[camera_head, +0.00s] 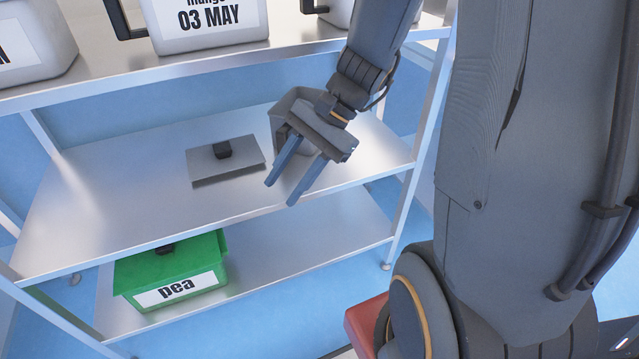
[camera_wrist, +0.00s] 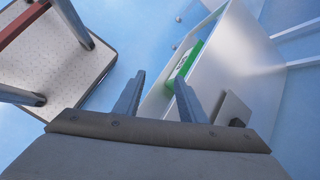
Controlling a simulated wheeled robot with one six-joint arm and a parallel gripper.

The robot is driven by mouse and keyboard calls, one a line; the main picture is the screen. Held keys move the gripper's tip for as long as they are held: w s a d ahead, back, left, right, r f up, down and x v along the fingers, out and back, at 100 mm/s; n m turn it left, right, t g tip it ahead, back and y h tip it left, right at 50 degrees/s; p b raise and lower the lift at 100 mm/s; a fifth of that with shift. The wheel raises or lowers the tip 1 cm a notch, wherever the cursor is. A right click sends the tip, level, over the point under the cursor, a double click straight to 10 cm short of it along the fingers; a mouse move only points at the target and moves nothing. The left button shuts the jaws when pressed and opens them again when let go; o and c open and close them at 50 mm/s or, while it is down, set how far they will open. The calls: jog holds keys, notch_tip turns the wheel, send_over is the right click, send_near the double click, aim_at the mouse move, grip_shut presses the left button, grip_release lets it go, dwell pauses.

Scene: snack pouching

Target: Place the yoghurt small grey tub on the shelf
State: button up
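A plain grey tub (camera_head: 283,103) shows partly behind my gripper (camera_head: 280,194), over the right part of the middle shelf board (camera_head: 120,182). My wrist hides much of it, and I see no label or whether it touches the board. A flat grey lid (camera_head: 238,163) with a black knob lies on that board, left of the gripper. It also shows in the wrist view (camera_wrist: 230,108). My gripper points down and left with its two blue-grey fingers apart. In the wrist view, the space between the fingertips (camera_wrist: 158,75) looks empty, and the tub cannot be made out.
A green box (camera_head: 185,265) labelled "pea" stands on the lower board. Above, a white tub (camera_head: 207,38) labelled "03 MAY" and other white tubs stand on the top board (camera_head: 130,72). A shelf post (camera_head: 425,120) rises right of my gripper. The middle board's left side is clear.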

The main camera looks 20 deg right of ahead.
jog(key=s+d+r+n+h, duration=0.3)
jog(key=s+n+h, duration=0.4)
jog(key=n, duration=0.5)
jog(key=shift+s+d+r+t, duration=0.3)
jog(key=shift+s+r, duration=0.05)
jog(key=shift+r, duration=0.1)
jog(key=shift+r, duration=0.15)
notch_tip(320, 180, up, 6)
jog(key=s+d+p, duration=0.1)
jog(key=d+p, duration=0.1)
jog(key=p, duration=0.9)
jog(key=shift+h, duration=0.3)
jog(key=shift+f, duration=0.2)
